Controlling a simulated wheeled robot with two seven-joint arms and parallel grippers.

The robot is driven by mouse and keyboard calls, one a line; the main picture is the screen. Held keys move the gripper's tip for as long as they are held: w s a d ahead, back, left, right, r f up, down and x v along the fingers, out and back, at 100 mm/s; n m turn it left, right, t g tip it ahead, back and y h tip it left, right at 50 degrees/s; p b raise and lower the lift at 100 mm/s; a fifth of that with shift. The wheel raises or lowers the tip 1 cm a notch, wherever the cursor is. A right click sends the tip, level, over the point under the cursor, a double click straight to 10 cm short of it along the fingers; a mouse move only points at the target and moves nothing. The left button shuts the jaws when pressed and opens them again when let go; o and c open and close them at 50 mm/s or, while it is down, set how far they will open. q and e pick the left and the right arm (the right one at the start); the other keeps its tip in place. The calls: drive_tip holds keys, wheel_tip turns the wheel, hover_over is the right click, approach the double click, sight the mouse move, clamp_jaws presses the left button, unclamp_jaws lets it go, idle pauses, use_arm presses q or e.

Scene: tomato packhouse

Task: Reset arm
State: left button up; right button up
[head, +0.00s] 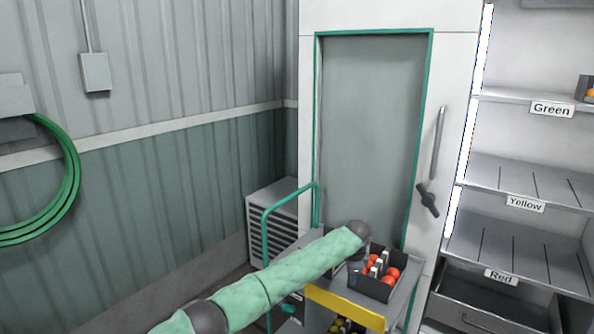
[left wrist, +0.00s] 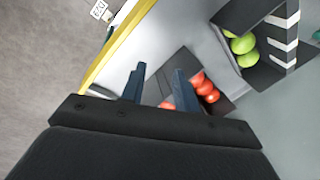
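My left arm, in a green sleeve, reaches from the bottom left of the head view to the cart. My left gripper (head: 378,264) is over a dark crate (head: 371,287) of red tomatoes (head: 391,276) on the cart's top. In the left wrist view its two dark fingers (left wrist: 158,84) are apart with nothing held between them. The same crate (left wrist: 172,68) and red tomatoes (left wrist: 208,90) lie beyond the fingers. Whether the fingers touch the crate I cannot tell. My right gripper is not in view.
The cart has a green handle (head: 265,230) and a yellow front edge (head: 345,307). Yellow-green tomatoes (head: 345,326) show low in it. A closed door (head: 372,130) stands behind. Shelves labelled Green (head: 551,109), Yellow (head: 525,203) and Red (head: 500,277) are at right.

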use_arm(q)
wheel_tip(320, 180, up, 16)
drive_tip(key=w+d+n+t+h, duration=0.2)
drive_tip(key=n+t+h, duration=0.2)
drive_tip(key=n+t, duration=0.15)
drive_tip(key=s+a+f+n+y, duration=0.1)
drive_tip(key=s+a+f+n, duration=0.2)
drive_tip(key=s+a+f, duration=0.6)
drive_tip(key=s+a+f+n+y, duration=0.1)
drive_tip(key=s+a+f+n, duration=0.35)
drive_tip(key=a+f, duration=0.75)
drive_tip(key=s+a+f+n+y, duration=0.1)
drive_tip(key=s+a+f+n, duration=0.1)
drive_tip(key=s+a+f, duration=0.85)
drive_tip(key=s+a+f+n+g, duration=0.1)
drive_tip(key=s+a+f+g, duration=0.15)
drive_tip(key=s+f, duration=0.65)
drive_tip(key=s+a+f+g, duration=0.1)
drive_tip(key=s+a+f, duration=0.2)
drive_tip(key=s+f, duration=0.65)
drive_tip(key=s+f+g, duration=0.1)
drive_tip(key=s+f, duration=0.3)
drive_tip(key=s, duration=0.6)
drive_tip(key=s+f+g, duration=0.2)
drive_tip(key=s+f, duration=0.2)
drive_tip(key=s, duration=0.7)
drive_tip(key=shift+a+f+n+y, duration=0.3)
drive_tip(key=shift+a, duration=0.1)
drive_tip(key=shift+w, duration=0.1)
